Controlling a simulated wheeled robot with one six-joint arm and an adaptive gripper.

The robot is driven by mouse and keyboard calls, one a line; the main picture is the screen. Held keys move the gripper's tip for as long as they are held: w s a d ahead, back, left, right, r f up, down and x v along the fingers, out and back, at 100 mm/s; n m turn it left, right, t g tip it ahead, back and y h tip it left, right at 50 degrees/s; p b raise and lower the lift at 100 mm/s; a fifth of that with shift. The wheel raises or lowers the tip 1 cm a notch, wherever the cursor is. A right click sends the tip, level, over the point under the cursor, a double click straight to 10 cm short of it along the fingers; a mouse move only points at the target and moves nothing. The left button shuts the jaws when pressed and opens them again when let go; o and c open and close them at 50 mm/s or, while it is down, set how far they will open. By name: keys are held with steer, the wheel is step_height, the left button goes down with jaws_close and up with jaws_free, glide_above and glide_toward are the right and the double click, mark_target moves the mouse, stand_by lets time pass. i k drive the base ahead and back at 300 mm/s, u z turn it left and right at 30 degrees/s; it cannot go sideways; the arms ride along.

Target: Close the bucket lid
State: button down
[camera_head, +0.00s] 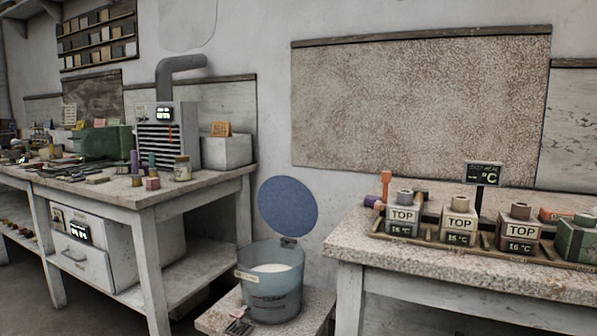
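A blue-grey bucket (270,295) stands on a low platform between the two benches. Its round blue lid (288,207) is raised, standing nearly upright above the back of the rim, with a small dark hinge (289,242) between them. White material (266,268) shows inside the bucket. A label sits on the bucket's left rim. My gripper is not in view.
The low platform (318,308) has a small dark item at its front left. The right bench (350,247) holds several blocks marked TOP and a temperature display (483,173). The left bench (213,180) holds a grey heater-like box (172,138), jars and tools. The space above the bucket's front is clear.

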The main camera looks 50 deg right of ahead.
mark_target(290, 208)
steer(key=z, duration=0.85)
steer(key=i, duration=1)
steer(key=z, duration=0.95)
